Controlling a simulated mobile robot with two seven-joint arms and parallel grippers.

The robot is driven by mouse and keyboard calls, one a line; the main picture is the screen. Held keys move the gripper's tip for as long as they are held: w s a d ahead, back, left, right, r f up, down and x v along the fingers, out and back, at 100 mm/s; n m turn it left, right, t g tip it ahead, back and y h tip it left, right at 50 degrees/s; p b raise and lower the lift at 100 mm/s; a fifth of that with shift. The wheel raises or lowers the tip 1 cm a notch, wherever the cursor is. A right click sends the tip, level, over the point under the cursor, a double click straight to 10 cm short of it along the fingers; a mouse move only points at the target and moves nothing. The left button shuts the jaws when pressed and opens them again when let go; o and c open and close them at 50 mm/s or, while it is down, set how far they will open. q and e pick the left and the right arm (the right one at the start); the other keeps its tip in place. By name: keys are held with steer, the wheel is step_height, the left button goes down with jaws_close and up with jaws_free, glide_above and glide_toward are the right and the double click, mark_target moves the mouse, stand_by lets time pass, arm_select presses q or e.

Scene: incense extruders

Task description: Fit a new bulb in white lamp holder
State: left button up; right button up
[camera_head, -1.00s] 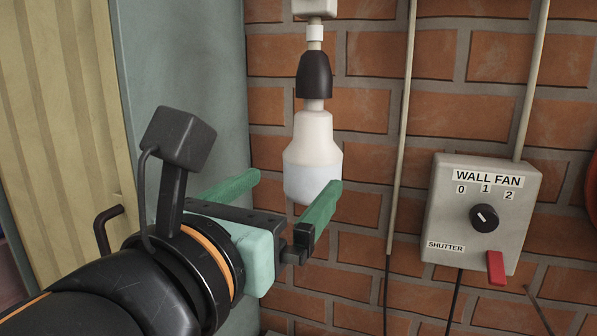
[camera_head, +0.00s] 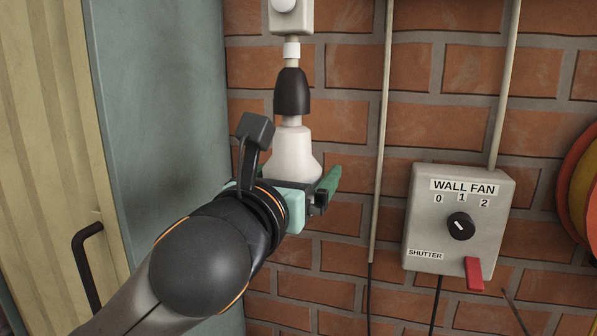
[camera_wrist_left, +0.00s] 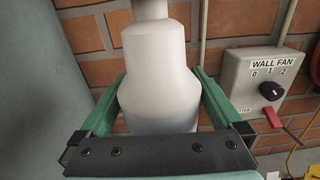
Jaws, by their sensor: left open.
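A white bulb (camera_head: 292,154) with a narrow neck and wide lower body hangs upright, its neck up in a black lamp holder (camera_head: 292,92). No white lamp holder shows apart from the small white collar (camera_head: 291,52) above the black one. My left gripper (camera_head: 288,180) is open, with its green fingers on either side of the bulb's lower body. In the left wrist view the bulb (camera_wrist_left: 160,70) stands between the two fingers; whether they touch it I cannot tell. The bulb's lower end is partly hidden by the gripper. My right gripper is not in view.
A brick wall (camera_head: 350,105) is close behind the bulb. A grey WALL FAN switch box (camera_head: 430,225) with a black knob and red lever is at the right. Pipes run down the wall. A grey-blue panel (camera_head: 160,110) and a door with a black handle (camera_head: 85,265) are at the left.

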arm_select(q)
steer(key=c, duration=1.1)
steer(key=shift+a+n+y, duration=0.1)
steer(key=shift+n+y, duration=0.4)
steer(key=shift+y, duration=0.3)
steer(key=shift+c, duration=0.2)
steer(key=shift+a+n+t+y+p, duration=0.1)
steer(key=shift+n+t+y+p, duration=0.35)
steer(key=shift+y+p, duration=0.25)
steer(key=shift+a+n+y, duration=0.1)
steer(key=shift+n+y, duration=0.25)
steer(key=shift+y, duration=0.15)
steer(key=shift+n+y+p, duration=0.4)
steer(key=shift+y, duration=0.2)
steer(key=o, duration=1.1)
steer(key=shift+a, duration=0.1)
steer(key=shift+o, duration=0.2)
